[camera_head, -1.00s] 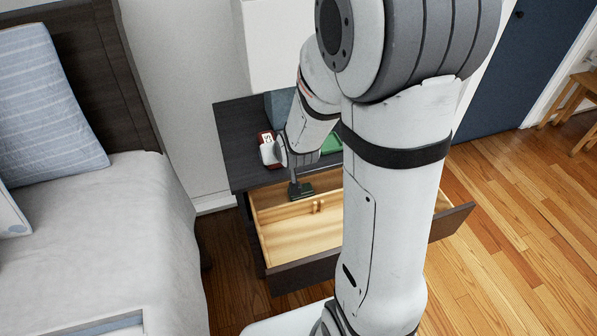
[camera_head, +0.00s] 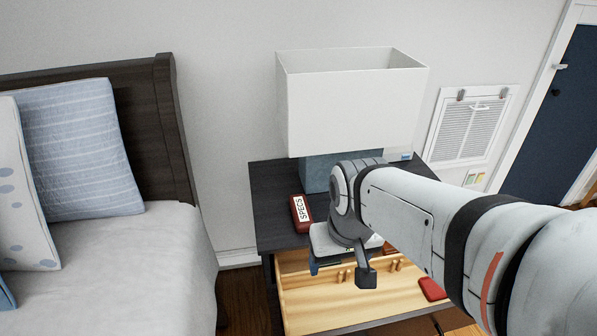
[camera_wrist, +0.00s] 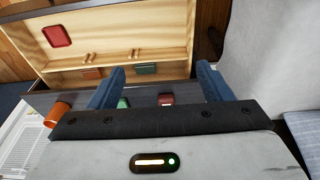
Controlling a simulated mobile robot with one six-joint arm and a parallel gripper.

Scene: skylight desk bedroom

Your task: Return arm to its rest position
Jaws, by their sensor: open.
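My arm enters from the right in the head view and reaches across the nightstand (camera_head: 268,200). My gripper (camera_head: 316,264) is above the nightstand's open wooden drawer (camera_head: 345,305); one blue finger shows, and the rest is partly hidden by my wrist. In the wrist view, both blue fingers of my gripper (camera_wrist: 160,78) stand wide apart. Nothing is held between them. The open drawer (camera_wrist: 125,30) lies beyond them, with a red item (camera_wrist: 56,36) inside; that red item also shows in the head view (camera_head: 432,289).
A red case marked SPECS (camera_head: 300,213) lies on the nightstand beside a lamp with a white shade (camera_head: 350,110), close to my wrist. The bed (camera_head: 120,265) is at left. An orange cup (camera_wrist: 57,114) shows in the wrist view.

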